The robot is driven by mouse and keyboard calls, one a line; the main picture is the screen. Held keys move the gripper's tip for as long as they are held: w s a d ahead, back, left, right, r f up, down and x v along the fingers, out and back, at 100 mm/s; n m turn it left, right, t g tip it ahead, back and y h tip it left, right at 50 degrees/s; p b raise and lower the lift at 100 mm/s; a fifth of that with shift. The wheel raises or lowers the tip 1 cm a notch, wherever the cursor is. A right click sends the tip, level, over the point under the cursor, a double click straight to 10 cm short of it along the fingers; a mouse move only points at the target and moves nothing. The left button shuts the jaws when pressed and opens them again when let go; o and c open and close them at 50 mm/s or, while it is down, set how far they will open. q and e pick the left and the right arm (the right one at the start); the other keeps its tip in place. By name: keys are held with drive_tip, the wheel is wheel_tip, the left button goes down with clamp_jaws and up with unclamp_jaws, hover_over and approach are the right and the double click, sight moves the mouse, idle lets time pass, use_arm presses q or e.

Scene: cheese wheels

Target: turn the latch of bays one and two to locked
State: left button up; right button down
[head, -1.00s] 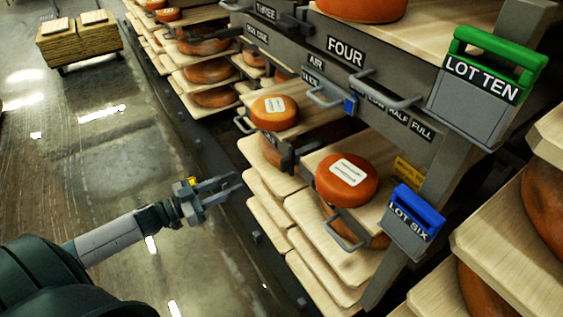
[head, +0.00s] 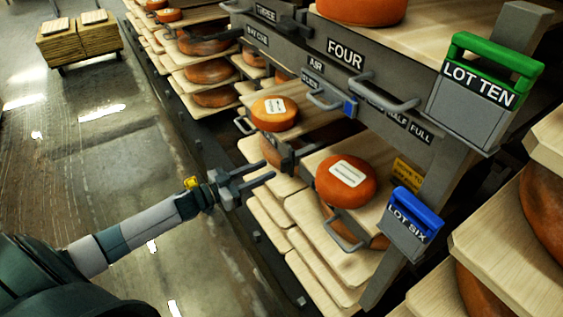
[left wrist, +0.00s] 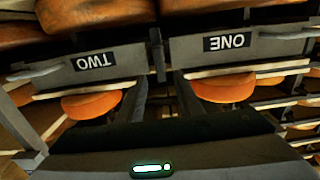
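In the left wrist view, the plates marked TWO (left wrist: 94,61) and ONE (left wrist: 227,42) appear upside down on grey rack fronts. A narrow dark upright piece (left wrist: 157,55) sits between them; I cannot tell whether it is a latch or how it is turned. My right gripper is not in view.
Orange cheese wheels (head: 347,181) sit on wooden boards. Handles (head: 388,101) stick out from the upper front marked FOUR (head: 345,54). A green-topped LOT TEN holder (head: 484,92) and a blue-topped LOT SIX holder (head: 412,222) stand at right.

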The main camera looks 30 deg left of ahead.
sight(281, 163)
use_arm(q)
drive_tip(key=shift+x, duration=3.55)
clamp_jaws()
